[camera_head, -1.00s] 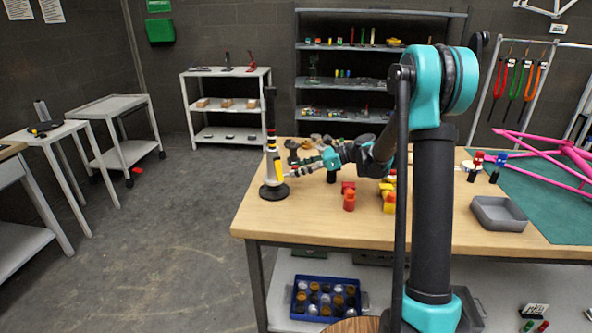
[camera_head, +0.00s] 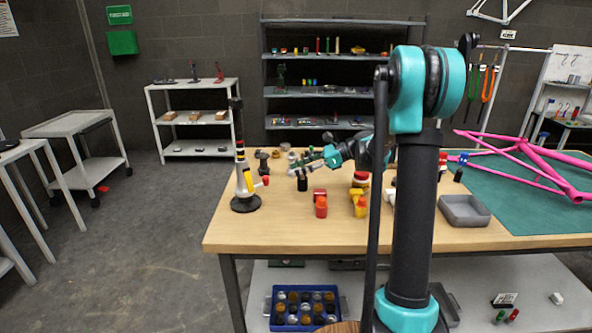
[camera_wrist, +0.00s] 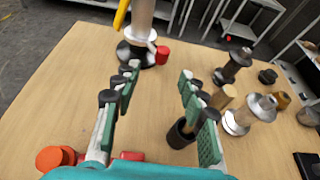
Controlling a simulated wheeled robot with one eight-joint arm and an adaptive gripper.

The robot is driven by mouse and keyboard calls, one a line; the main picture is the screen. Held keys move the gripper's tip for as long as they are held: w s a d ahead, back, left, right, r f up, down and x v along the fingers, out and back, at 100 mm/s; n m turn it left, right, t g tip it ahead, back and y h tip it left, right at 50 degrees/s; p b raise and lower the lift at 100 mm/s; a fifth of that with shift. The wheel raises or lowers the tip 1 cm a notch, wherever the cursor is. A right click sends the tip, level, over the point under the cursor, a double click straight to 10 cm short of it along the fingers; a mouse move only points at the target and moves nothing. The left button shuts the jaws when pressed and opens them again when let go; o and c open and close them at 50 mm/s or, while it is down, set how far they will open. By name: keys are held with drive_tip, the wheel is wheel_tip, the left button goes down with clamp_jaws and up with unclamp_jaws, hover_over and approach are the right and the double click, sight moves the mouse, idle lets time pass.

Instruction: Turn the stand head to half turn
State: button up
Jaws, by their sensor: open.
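The stand (camera_head: 241,182) is upright near the left edge of the wooden workbench. It has a round black base, a pale post with a yellow piece, and a dark upper column with red and yellow bands. A red knob (camera_head: 265,181) sticks out to its right. In the wrist view, the stand's lower post (camera_wrist: 142,22) and red knob (camera_wrist: 162,55) show at the top; the stand head is out of frame there. My gripper (camera_head: 303,160) is open and empty, to the right of the stand and apart from it. Its spread fingers (camera_wrist: 157,88) point toward the stand.
Metal and dark turned parts (camera_wrist: 236,120) stand farther right. Red and yellow pieces (camera_head: 320,204), a grey tray (camera_head: 466,211) and a pink frame (camera_head: 520,160) are on the bench. Bench front left is clear.

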drive_tip(key=shift+s+a+r, duration=0.1)
drive_tip(key=shift+s+a, duration=0.05)
drive_tip(key=shift+a, duration=0.05)
drive_tip(key=c, duration=0.5)
drive_tip(key=shift+s+a+r+m+h, duration=0.15)
drive_tip(key=shift+s+a+m+h, duration=0.1)
drive_tip(key=shift+m+h, duration=0.2)
drive_tip(key=shift+c, duration=1.1)
drive_tip(key=s+m, duration=0.1)
drive_tip(key=s+a+m+t+h, duration=0.1)
drive_tip(key=s+r+m+t+h, duration=0.1)
drive_tip(key=shift+a+r, duration=0.1)
drive_tip(key=shift+a, duration=0.15)
clamp_jaws()
drive_tip(key=s+d+r+m+t+h, duration=0.2)
drive_tip(key=s+m+t+h, duration=0.2)
drive_tip(key=s+m+h, duration=0.15)
drive_tip(key=shift+n+y, duration=0.4)
drive_tip(key=shift+y, duration=0.1)
drive_tip(key=x, duration=1)
drive_tip(key=shift+s+a, duration=0.25)
drive_tip(key=shift+w+a, duration=1.35)
drive_tip(key=shift+w, duration=0.05)
